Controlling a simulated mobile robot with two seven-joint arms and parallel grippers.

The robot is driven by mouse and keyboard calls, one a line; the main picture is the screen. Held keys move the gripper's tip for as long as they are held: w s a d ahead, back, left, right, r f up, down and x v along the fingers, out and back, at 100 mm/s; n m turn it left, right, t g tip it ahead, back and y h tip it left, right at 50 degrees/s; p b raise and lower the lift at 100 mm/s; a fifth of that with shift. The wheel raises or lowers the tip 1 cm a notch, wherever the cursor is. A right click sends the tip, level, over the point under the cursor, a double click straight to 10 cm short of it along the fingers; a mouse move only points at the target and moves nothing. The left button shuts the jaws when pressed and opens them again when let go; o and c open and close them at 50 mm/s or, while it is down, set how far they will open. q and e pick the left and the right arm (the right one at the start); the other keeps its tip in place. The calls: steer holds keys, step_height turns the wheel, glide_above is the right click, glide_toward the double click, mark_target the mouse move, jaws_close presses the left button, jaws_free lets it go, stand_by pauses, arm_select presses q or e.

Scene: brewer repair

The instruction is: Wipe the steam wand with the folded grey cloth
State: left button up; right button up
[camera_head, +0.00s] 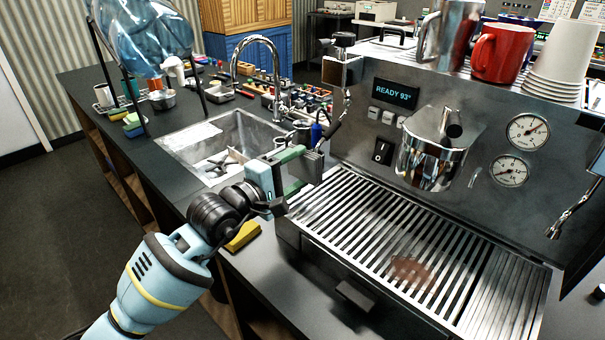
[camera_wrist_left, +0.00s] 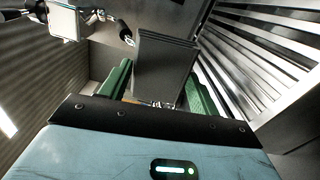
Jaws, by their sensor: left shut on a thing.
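My left gripper (camera_head: 300,161) is shut on the folded grey cloth (camera_head: 314,164), at the left front corner of the espresso machine. In the left wrist view the grey cloth (camera_wrist_left: 162,65) stands as a flat block between the green finger pads of the left gripper (camera_wrist_left: 158,92). The steam wand (camera_head: 346,98) hangs at the machine's left side, with a dark lower part just above the cloth in the head view. In the wrist view a dark-ended rod (camera_wrist_left: 126,34) shows beside the cloth's upper left; I cannot tell whether they touch. My right gripper is not in view.
The slatted drip tray (camera_head: 400,250) with a brown stain lies right of the gripper. A sink (camera_head: 235,135) with a tall tap is behind it. A yellow sponge (camera_head: 243,236) lies on the counter below the wrist. A steel pitcher (camera_head: 428,160) is at the machine's front.

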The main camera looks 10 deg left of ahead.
mark_target(300, 166)
arm_select(q)
steer(key=shift+a, duration=0.1)
steer(key=shift+s+a+r, duration=0.15)
steer(key=shift+s+a, duration=0.1)
steer(key=shift+s, duration=0.1)
steer(key=shift+p+v, duration=0.5)
steer(key=shift+v, duration=2)
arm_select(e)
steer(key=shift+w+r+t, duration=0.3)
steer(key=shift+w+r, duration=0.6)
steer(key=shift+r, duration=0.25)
arm_select(q)
steer(key=p+v, duration=0.1)
steer(key=v, duration=0.2)
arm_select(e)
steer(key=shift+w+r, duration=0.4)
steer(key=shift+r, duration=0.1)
